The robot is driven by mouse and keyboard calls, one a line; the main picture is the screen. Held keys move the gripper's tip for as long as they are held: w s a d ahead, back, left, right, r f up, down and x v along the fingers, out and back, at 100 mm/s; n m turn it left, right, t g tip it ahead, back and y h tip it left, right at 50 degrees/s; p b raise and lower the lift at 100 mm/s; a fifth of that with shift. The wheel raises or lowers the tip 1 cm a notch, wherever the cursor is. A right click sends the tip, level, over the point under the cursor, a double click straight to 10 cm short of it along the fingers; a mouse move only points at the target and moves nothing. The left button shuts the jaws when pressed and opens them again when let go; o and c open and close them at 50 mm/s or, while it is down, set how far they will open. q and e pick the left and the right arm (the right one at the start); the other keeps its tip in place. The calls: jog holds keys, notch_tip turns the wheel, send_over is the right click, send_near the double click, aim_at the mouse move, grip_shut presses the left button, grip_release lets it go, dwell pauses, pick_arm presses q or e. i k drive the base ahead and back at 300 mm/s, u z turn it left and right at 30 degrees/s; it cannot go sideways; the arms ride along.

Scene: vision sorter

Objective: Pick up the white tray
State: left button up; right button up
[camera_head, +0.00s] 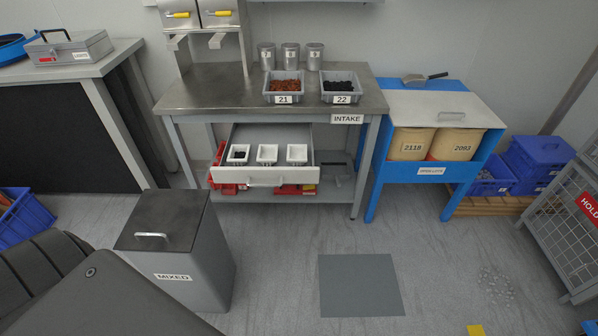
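Three small white trays stand in a row in the open drawer (270,175) under the intake table. The left white tray (237,162) holds something dark. The middle white tray (267,161) and the right white tray (296,161) look empty. The pictures do not show which one the task means. Neither of my grippers is in view. A dark part at the lower left looks like my own arm or body.
The intake table (220,95) bears grey bins 21 (284,99) and 22 (342,99). A lidded mixed bin (190,265) stands on the floor in front left of the drawer. A blue stand (420,175) is right of the table.

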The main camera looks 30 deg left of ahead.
aim_at(238, 154)
jog(key=k, duration=0.25)
jog(key=z, duration=0.7)
jog(key=i, duration=1.05)
jog(key=u, duration=0.85)
jog(key=i, duration=0.75)
jog(key=u, duration=0.9)
